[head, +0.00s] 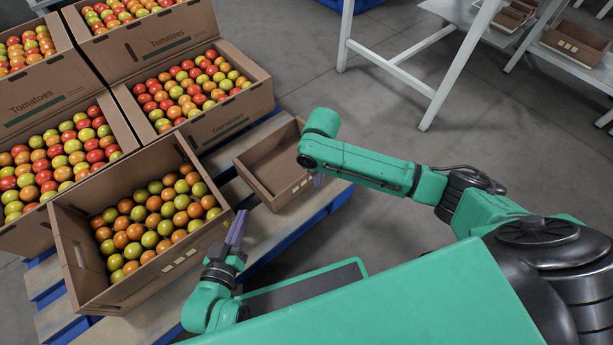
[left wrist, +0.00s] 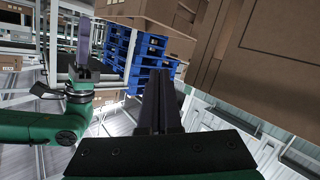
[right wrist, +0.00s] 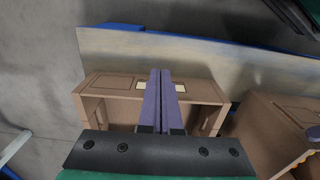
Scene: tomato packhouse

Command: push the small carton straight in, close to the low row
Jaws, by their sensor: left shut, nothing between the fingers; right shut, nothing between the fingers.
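The small carton (head: 292,193) is a low, empty brown box on the pallet's outer part, apart from the tomato cartons behind it. My right gripper (head: 318,180) is shut and empty at the carton's outer, labelled face. In the right wrist view its purple fingers (right wrist: 160,85) overlap the small carton (right wrist: 110,84); I cannot tell whether they touch. A low tomato carton (head: 235,118) stands behind the small carton, with a gap between. My left gripper (head: 237,228) is shut and empty beside a larger tomato carton (head: 75,250). It also shows shut in the left wrist view (left wrist: 160,85).
More tomato cartons (head: 50,85) stand stacked at the upper left. The wooden pallet (head: 258,222) has blue edges, with bare deck around the small carton. A white-framed table (head: 385,65) stands at the back right. The grey floor between is clear.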

